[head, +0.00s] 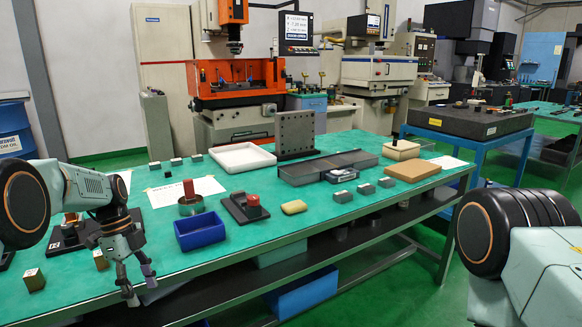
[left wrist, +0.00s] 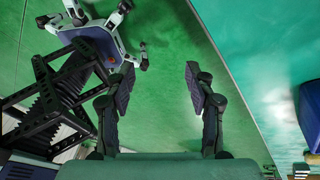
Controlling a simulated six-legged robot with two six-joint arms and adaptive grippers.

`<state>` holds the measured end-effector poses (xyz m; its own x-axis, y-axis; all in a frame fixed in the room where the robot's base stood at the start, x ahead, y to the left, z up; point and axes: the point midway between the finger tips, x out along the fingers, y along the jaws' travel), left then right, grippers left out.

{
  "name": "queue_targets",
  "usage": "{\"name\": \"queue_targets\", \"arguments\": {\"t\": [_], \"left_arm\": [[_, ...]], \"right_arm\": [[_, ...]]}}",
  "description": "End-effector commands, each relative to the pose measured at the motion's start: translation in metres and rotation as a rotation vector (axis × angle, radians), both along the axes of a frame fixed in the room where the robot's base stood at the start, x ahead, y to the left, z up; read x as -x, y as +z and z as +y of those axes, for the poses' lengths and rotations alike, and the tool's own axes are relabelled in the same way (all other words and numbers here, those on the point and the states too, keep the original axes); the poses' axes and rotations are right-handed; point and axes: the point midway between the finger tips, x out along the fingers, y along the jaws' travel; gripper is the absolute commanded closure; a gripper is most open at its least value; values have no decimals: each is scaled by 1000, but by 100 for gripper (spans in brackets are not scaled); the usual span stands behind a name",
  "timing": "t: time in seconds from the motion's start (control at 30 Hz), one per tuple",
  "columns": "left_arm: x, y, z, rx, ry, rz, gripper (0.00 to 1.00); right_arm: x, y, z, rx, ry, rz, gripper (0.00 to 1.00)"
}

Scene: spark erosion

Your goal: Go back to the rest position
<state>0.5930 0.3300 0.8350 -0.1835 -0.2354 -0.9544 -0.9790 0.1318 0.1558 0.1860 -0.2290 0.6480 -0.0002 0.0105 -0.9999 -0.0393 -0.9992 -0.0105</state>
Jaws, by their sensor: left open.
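My left gripper (head: 138,284) hangs with its fingers down by the front edge of the green-topped table (head: 255,215), to the left of a blue bin (head: 201,232). In the left wrist view the two fingers (left wrist: 160,90) stand apart with nothing between them. Green floor shows behind them there, and the table top lies to their right. In the head view my right arm shows only as a dark joint and a pale link at the right edge. My right gripper is out of view.
A black stand with a red-brown piece (head: 245,207), a yellow piece (head: 294,207) and small grey blocks (head: 343,196) are on the table. The blue bin also shows in the left wrist view (left wrist: 309,112).

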Motion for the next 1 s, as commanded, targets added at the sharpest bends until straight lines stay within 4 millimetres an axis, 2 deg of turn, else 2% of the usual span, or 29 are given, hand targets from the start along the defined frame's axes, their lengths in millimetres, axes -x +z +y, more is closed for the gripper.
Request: {"name": "queue_targets", "arguments": {"t": [0.03,0.2,0.37,0.5,0.6,0.73,0.87,1.0], "left_arm": [[10,-24,-8,-24,63,24,46],[46,-99,-30,-125,321,57,46],[96,-157,-49,-210,561,74,46],[148,-194,-64,-271,767,77,46],[190,-213,-73,-306,914,77,46],[245,-225,-83,-338,1102,73,46],[302,-226,-92,-357,1290,69,46],[356,-213,-99,-358,1480,70,46]], "right_arm": [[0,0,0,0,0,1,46],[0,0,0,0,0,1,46],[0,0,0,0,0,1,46],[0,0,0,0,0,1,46],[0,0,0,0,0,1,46],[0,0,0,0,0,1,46],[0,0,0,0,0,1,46],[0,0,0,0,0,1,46]]}}
